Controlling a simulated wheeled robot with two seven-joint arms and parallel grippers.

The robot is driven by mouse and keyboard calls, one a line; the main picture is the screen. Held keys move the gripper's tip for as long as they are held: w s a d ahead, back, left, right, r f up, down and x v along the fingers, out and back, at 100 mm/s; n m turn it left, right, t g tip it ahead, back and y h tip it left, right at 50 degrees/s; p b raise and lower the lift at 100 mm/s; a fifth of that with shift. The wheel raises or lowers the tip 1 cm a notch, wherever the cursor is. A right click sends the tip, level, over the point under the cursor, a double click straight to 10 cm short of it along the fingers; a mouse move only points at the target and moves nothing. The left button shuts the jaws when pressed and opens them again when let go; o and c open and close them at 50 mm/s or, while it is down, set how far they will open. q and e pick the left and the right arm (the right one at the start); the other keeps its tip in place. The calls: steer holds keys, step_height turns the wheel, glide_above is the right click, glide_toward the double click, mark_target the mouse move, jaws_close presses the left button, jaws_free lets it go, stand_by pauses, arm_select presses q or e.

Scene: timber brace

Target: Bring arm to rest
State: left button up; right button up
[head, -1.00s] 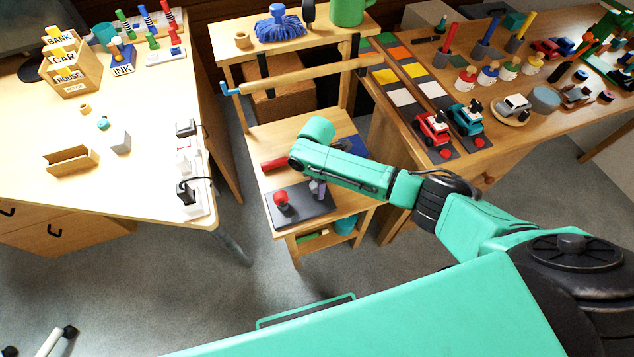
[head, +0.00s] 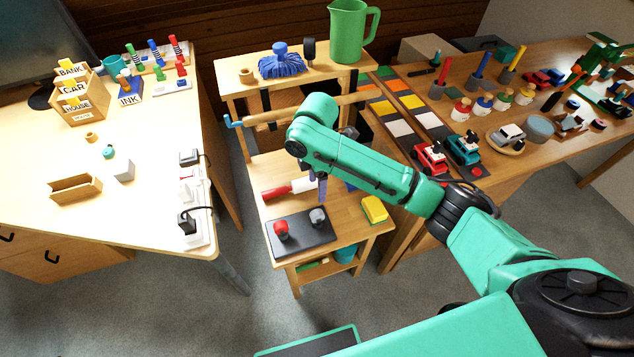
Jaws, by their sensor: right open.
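My right arm comes in from the right and reaches over the small wooden cart. My right gripper (head: 322,186) hangs below its wrist, open, above the cart's middle shelf (head: 352,232); its fingers are partly hidden by the arm. I see nothing held in it. On that shelf a dark plate (head: 298,244) carries a red knob (head: 281,230) and a grey knob (head: 317,217). The gripper is above and behind the grey knob, apart from it. My left gripper is out of view.
A green jug (head: 348,32) stands on top. Toy cars crowd the right bench (head: 520,170).

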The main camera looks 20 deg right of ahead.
steer(key=shift+f, duration=0.1)
stand_by(0.3)
steer(key=s+a+f+m+t+y, duration=0.2)
steer(key=s+a+f+m+y, duration=0.15)
steer(key=s+m, duration=0.3)
steer(key=s+d+m+t+h, duration=0.2)
steer(key=s+d+m+h, duration=0.1)
steer(key=s+d+m, duration=0.95)
step_height(320, 180, down, 22)
steer(key=d+n+g, duration=0.2)
steer(key=s+d+f+g, duration=0.1)
steer(key=s+d+f, duration=0.1)
steer(key=s+f, duration=1.4)
steer(key=shift+s+d+n, duration=0.3)
steer(key=shift+s, duration=0.45)
